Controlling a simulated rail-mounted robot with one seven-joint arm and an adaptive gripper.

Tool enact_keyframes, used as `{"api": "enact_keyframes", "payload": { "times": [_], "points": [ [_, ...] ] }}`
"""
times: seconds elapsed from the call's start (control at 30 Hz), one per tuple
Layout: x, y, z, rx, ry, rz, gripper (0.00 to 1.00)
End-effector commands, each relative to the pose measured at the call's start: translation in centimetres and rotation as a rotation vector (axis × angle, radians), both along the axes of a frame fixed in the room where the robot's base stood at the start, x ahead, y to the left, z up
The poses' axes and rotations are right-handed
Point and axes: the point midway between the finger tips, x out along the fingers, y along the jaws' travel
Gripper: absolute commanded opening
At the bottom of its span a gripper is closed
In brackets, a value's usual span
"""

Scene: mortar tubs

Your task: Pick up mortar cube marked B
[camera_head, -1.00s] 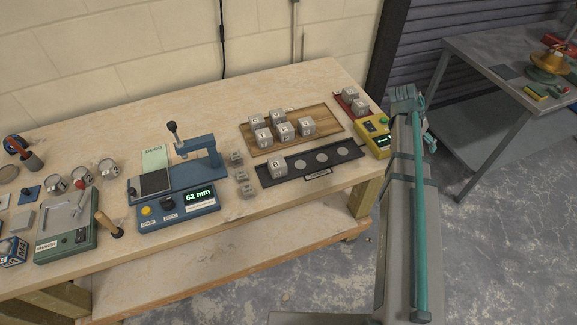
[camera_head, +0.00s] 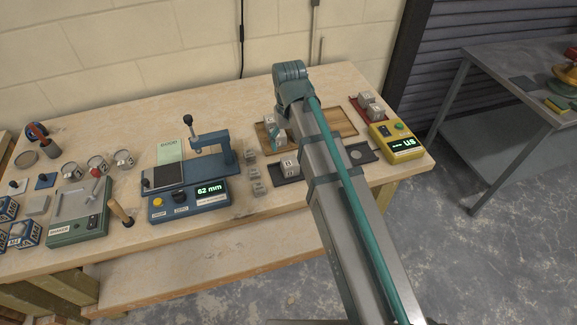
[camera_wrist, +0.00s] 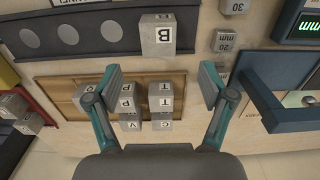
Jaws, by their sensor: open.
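The grey mortar cube marked B (camera_wrist: 157,36) sits on the dark strip (camera_wrist: 83,32) with round spots, near the top middle of the wrist view. In the head view the same cube (camera_head: 289,167) stands at the left end of the dark strip (camera_head: 362,146). My gripper (camera_wrist: 160,86) is open and empty, its fingers spread wide. In the wrist view cube B lies beyond the fingertips, not between them. In the head view my arm hides part of the strip and the fingertips are hard to make out.
A wooden board (camera_wrist: 62,90) with several lettered cubes (camera_wrist: 161,95) lies below the gripper. Small weights marked 20 and 30 (camera_wrist: 226,41) stand beside cube B. A blue press (camera_head: 190,190) is left of them, and a yellow box (camera_head: 397,141) stands at the right end.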

Motion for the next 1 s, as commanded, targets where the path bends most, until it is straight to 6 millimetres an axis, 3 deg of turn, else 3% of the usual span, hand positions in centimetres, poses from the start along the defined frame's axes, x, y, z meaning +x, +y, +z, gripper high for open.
{"api": "enact_keyframes", "payload": {
  "times": [0.2,0.57,1.0],
  "points": [
    [-0.1,-0.1,-2.7,-0.002,0.002,-0.002,0.81],
    [-0.1,-0.2,-4.4,-0.002,0.000,-0.004,0.81],
    [-0.4,-0.3,-8.6,-0.002,0.000,-0.004,0.81]
  ]
}}
